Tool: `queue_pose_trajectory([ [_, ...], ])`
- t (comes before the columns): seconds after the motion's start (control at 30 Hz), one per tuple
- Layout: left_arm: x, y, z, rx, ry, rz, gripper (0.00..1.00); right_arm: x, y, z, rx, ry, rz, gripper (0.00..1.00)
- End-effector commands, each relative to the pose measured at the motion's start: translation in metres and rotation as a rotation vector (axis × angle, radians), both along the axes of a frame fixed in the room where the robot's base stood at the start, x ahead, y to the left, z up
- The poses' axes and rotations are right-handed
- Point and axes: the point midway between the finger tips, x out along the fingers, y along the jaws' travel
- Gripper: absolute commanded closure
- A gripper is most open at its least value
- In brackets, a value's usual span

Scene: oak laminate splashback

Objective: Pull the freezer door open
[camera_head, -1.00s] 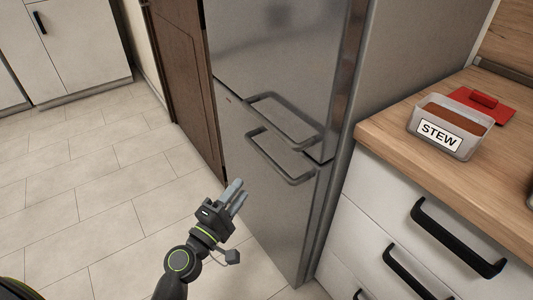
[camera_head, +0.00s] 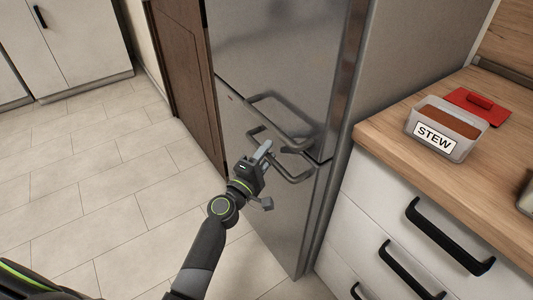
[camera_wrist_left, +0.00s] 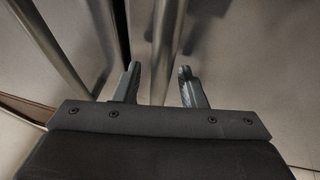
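The freezer door (camera_head: 279,225) is the lower steel panel of the fridge-freezer, and it looks closed. Its bar handle (camera_head: 293,179) lies near the door's top edge, partly hidden by my gripper. My left gripper (camera_head: 266,150) is at this handle. In the left wrist view its two fingers (camera_wrist_left: 159,84) are open and apart. The bar of a handle (camera_wrist_left: 166,45) runs between them, with a gap visible on both sides. My right gripper is not in view.
The upper door's handle (camera_head: 283,122) is just above. At right, a wooden counter (camera_head: 375,135) holds a STEW container (camera_head: 451,118) and a red lid (camera_head: 480,103), above drawers with black handles (camera_head: 440,240). The tiled floor (camera_head: 105,190) at left is clear.

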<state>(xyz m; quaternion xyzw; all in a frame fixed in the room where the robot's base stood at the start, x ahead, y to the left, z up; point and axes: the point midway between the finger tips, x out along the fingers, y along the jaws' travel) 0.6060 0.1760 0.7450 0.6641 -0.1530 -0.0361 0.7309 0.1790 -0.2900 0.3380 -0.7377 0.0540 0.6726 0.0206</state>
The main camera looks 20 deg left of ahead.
Motion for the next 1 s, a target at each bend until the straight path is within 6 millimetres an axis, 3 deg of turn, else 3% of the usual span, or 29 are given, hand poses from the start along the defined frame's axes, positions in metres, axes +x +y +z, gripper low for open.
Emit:
queue_pose_trajectory([
  [0.27,0.0011,-0.0003,-0.0002,-0.001,0.001,0.0,0.62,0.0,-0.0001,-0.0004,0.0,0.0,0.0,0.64],
  [0.57,0.0008,-0.0003,-0.0003,-0.001,0.001,0.0,1.0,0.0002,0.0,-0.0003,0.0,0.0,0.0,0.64],
  [1.0,-0.0016,0.0007,-0.0011,0.001,0.001,-0.013,1.0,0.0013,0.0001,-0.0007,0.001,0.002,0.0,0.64],
])
